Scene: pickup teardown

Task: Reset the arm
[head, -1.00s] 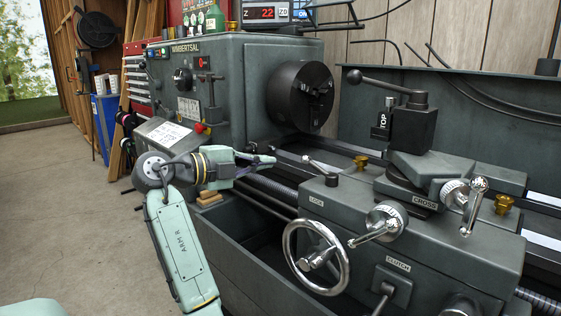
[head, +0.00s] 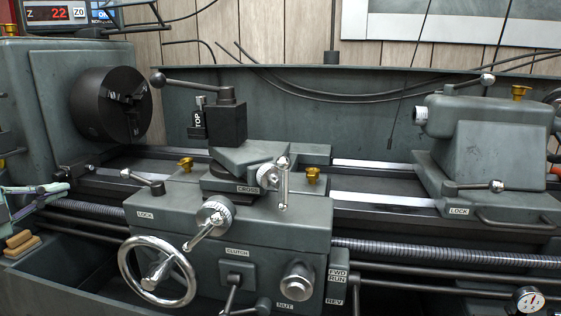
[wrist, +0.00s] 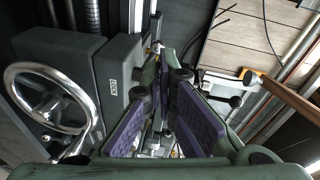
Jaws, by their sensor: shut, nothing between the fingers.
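Most of my arm is outside the head view. In the wrist view my gripper (wrist: 163,78) shows its purple inner pads, which come together toward the tips. The chrome handwheel (wrist: 50,105) of the lathe carriage shows at left in that view.
The carriage (head: 240,220) with its handwheel (head: 157,271) and levers fills the middle. The tailstock (head: 490,145) stands at right. Small wooden blocks (head: 20,243) lie at lower left, below my gripper.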

